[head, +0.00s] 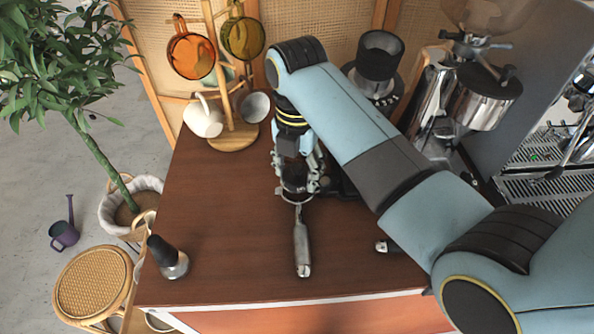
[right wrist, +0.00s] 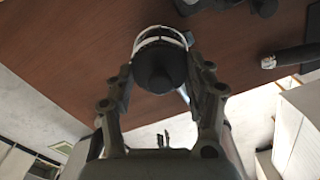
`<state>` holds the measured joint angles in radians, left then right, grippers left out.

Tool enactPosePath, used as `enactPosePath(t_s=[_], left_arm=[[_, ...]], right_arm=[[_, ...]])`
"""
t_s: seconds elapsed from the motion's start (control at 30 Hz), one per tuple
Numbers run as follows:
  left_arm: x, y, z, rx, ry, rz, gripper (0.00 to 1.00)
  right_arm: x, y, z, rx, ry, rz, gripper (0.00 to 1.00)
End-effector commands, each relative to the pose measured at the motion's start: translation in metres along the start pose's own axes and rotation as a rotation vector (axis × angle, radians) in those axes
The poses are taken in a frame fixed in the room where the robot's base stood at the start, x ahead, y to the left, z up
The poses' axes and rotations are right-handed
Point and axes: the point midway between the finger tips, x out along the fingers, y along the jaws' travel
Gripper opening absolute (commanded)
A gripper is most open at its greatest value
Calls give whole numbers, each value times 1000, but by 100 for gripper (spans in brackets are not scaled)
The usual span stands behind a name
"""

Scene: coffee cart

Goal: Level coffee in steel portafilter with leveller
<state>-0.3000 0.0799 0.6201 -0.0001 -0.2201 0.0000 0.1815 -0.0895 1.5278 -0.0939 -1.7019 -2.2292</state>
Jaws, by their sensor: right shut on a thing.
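The steel portafilter (head: 302,248) lies on the brown cart top, its handle pointing to the front edge. Its basket end is under my right gripper (head: 297,182). The right gripper points down and is shut on the dark, round leveller (right wrist: 160,72), seen between the fingers in the right wrist view. The leveller sits at the portafilter's basket; a pale metal rim (right wrist: 160,33) shows around its far side. I cannot tell how firmly it is seated, and the coffee is hidden. My left gripper is not in view.
A mug tree (head: 233,138) stands behind. A grinder (head: 483,100) and espresso machine (head: 555,180) are at right. A dark handle (right wrist: 290,57) lies to the right. The left cart top is mostly clear.

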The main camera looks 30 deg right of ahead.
Motion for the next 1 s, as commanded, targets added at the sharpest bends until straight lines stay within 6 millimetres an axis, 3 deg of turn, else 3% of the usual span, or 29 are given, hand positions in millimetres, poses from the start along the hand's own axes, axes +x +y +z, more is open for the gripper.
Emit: enactPosePath(t_s=[0.27,0.7,1.0], left_arm=[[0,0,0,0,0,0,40],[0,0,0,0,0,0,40],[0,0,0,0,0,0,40]], right_arm=[[-8,1,0,0,-1,2,15],[-52,1,1,0,-1,3,15],[-56,1,0,0,0,2,15]])
